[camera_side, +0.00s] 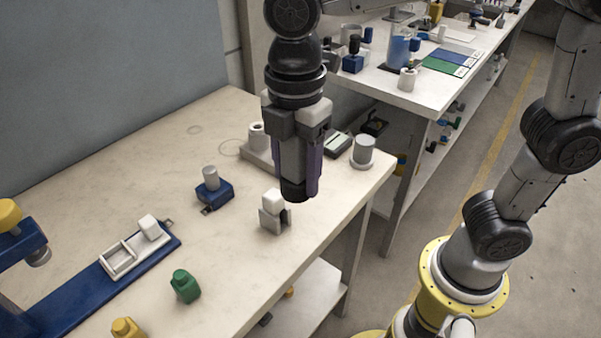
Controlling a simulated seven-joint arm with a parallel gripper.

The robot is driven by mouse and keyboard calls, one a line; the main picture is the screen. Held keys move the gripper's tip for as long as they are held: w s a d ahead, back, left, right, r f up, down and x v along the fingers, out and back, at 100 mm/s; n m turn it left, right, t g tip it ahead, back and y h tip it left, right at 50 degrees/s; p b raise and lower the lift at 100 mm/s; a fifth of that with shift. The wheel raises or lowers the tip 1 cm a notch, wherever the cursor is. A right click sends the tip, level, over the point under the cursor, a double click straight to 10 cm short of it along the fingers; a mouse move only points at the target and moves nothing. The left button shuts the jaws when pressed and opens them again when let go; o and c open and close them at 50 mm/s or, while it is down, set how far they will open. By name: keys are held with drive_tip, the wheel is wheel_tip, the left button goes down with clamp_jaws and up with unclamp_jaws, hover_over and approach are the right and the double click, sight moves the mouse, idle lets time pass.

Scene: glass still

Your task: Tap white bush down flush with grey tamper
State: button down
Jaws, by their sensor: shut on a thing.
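My gripper (299,188) points straight down above the table, right of centre. Its dark purple-edged fingers are shut on a grey thing with a black lower end, which looks like the grey tamper (293,165); the fingers hide part of it. In this view the bush is left of and behind my gripper. The gripper covers the block's right side. How high the tamper's end hangs above the table is hard to tell.
A grey cylinder on a round base (363,151) and a dark box (337,145) are to the right. A blue fixture (214,190) and green piece (185,286) are left. The table's right edge is close.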

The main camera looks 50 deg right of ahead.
drive_tip(key=w+d+r+m, duration=0.1)
drive_tip(key=w+d+r, duration=0.1)
drive_tip(key=w, duration=0.6)
drive_tip(key=w+d+r+m, duration=0.2)
drive_tip(key=w+r, duration=0.1)
drive_tip(key=w, duration=0.4)
drive_tip(key=w+d+f+m, duration=0.3)
drive_tip(key=w+d+f, duration=0.2)
drive_tip(key=w+d, duration=0.6)
drive_tip(key=shift+d, duration=1)
drive_tip(key=shift+r, duration=0.1)
drive_tip(key=shift+f, duration=2.55)
